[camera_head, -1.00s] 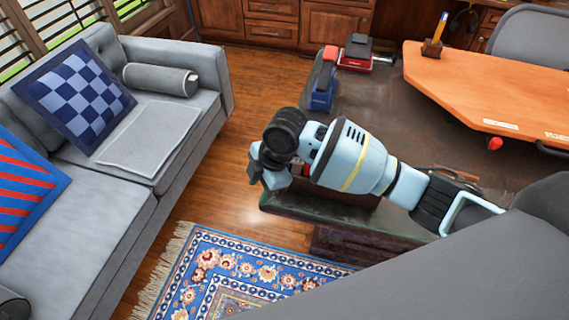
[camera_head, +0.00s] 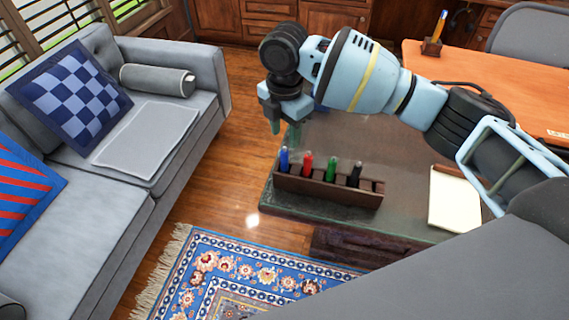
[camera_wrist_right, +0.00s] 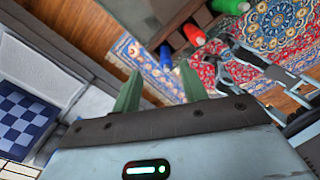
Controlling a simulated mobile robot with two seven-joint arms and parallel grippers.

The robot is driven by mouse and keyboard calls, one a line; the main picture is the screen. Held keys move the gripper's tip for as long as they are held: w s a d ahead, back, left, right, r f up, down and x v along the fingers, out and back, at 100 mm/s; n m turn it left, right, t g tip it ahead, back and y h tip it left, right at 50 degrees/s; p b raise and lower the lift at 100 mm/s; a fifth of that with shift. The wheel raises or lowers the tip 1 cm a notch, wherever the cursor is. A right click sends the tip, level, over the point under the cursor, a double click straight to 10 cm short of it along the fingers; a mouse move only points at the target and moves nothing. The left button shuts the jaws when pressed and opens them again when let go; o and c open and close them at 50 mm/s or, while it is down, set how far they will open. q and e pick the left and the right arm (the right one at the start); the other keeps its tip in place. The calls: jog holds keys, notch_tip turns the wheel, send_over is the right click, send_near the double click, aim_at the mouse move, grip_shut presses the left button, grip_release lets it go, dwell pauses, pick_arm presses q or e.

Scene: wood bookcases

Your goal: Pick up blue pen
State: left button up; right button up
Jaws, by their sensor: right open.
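The blue pen (camera_head: 284,160) stands upright in the leftmost slot of a dark wooden pen holder (camera_head: 330,193) on the table's near left corner. Red (camera_head: 307,163), green (camera_head: 331,170) and black (camera_head: 355,173) pens stand to its right. My right gripper (camera_head: 285,136) is above the blue pen, fingers pointing down, open and empty. In the right wrist view the blue pen (camera_wrist_right: 166,58) shows beyond and between the two green fingertips (camera_wrist_right: 160,85), apart from them. My left gripper is not in view.
The dark table (camera_head: 400,150) carries a white notepad (camera_head: 455,198) right of the holder. An orange desktop (camera_head: 490,85) with a pencil cup (camera_head: 432,47) is behind. A grey sofa (camera_head: 150,215) stands left, with open floor between.

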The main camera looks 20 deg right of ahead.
aim_at(284, 147)
jog(key=shift+s+a+f, duration=0.1)
jog(key=shift+s+f, duration=0.1)
jog(key=shift+f, duration=0.7)
jog(key=shift+s+a+f, duration=0.1)
jog(key=shift+s+f, duration=0.05)
jog(key=shift+f, duration=0.7)
jog(key=shift+s+a+f, duration=0.1)
jog(key=shift+s+f, duration=0.1)
jog(key=shift+f, duration=1.2)
grip_shut()
